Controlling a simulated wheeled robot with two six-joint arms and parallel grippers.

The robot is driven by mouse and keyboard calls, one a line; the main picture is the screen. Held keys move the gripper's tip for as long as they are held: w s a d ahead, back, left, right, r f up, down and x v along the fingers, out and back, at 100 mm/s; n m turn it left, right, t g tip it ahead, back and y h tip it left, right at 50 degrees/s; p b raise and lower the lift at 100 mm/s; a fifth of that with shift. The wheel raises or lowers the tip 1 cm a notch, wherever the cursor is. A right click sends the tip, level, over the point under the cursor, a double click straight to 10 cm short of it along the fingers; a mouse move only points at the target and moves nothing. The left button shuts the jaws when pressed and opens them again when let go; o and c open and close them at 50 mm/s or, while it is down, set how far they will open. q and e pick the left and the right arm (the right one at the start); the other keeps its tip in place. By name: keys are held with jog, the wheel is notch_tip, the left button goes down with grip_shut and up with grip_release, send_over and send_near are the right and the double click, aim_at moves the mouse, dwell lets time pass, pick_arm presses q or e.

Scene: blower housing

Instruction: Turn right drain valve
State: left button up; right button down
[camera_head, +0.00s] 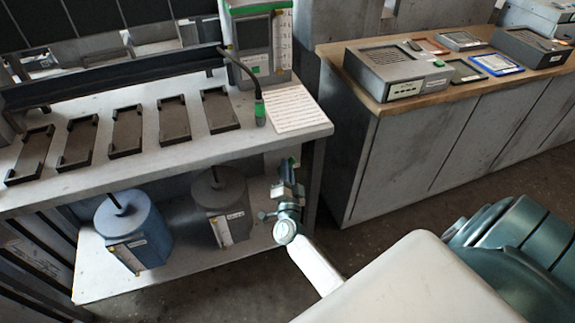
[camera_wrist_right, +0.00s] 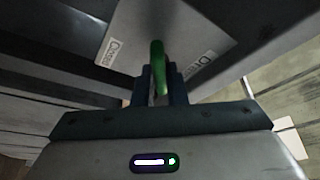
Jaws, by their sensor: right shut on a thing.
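The drain valve's green handle (camera_wrist_right: 157,55) shows in the right wrist view, upright between the fingers of my right gripper (camera_wrist_right: 159,78). The fingers are shut on it. Behind it is a grey panel with two white labels, one on each side; the right one (camera_wrist_right: 202,66) starts with a "D" and the rest is hard to read. In the head view my right gripper (camera_head: 288,170) is at the right end of the white bench (camera_head: 160,165), just below its top. The valve itself cannot be made out there. My left gripper is not in view.
On the bench lie several dark trays (camera_head: 127,130), a green-and-grey device (camera_head: 262,45) and a paper sheet (camera_head: 295,107). A blue canister (camera_head: 135,230) and a grey canister (camera_head: 218,205) stand on the lower shelf. A wood-topped cabinet (camera_head: 400,160) stands right; the floor between is clear.

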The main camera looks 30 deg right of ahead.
jog(key=shift+r+m+g+p, duration=0.1)
jog(key=shift+m+g+p, duration=0.65)
jog(key=shift+m+p, duration=1.05)
jog(key=shift+m+g+p, duration=0.75)
jog(key=shift+m+p, duration=0.65)
jog(key=shift+m, duration=0.8)
jog(key=shift+y, duration=0.3)
jog(key=c, duration=1.5)
grip_release()
jog(key=shift+o, duration=0.2)
jog(key=b+v, duration=0.2)
jog(key=v, duration=0.9)
jog(key=shift+w, duration=0.15)
